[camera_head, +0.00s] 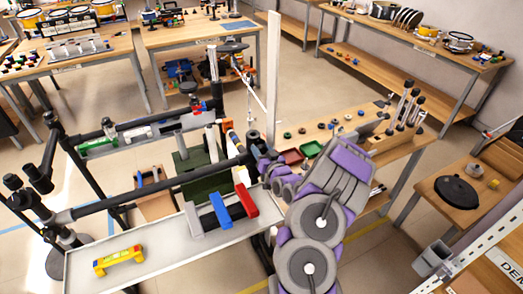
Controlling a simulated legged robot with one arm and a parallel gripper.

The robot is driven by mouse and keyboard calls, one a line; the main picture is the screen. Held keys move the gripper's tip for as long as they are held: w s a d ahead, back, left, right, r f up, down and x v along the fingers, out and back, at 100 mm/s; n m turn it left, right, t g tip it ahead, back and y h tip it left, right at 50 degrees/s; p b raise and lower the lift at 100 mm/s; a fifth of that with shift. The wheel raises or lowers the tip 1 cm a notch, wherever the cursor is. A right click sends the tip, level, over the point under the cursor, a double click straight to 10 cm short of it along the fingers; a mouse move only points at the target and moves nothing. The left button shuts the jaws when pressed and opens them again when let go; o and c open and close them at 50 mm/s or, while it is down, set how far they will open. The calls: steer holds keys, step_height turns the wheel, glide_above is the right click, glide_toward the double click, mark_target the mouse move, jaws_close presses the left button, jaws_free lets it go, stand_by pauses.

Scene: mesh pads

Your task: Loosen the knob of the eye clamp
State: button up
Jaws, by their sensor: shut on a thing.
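A dark horizontal bar (160,185) runs from a black clamp post at the left to the middle of the view. Near its right end is a small dark knob-like part (253,138), probably the eye clamp's knob; it is small and partly covered. My gripper (259,154) is at this end of the bar, reached by my purple and grey arm from the lower right. Its jaws are shut on the dark part there. The fingertips are too small and too hidden by my arm to show the exact grip.
A tall white post (273,80) stands just behind my gripper. A wooden bench (385,150) with small parts is at the right. Open floor lies behind.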

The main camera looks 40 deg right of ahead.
steer(key=shift+c, duration=1.4)
steer(key=shift+d+m+p, duration=0.1)
steer(key=shift+m+p, duration=0.25)
steer(key=shift+m, duration=0.25)
steer(key=shift+c, duration=0.2)
steer(key=o, duration=1.1)
steer(key=shift+c, duration=0.2)
steer(key=p+v, duration=0.3)
steer(key=v, duration=1.4)
steer(key=shift+s, duration=0.15)
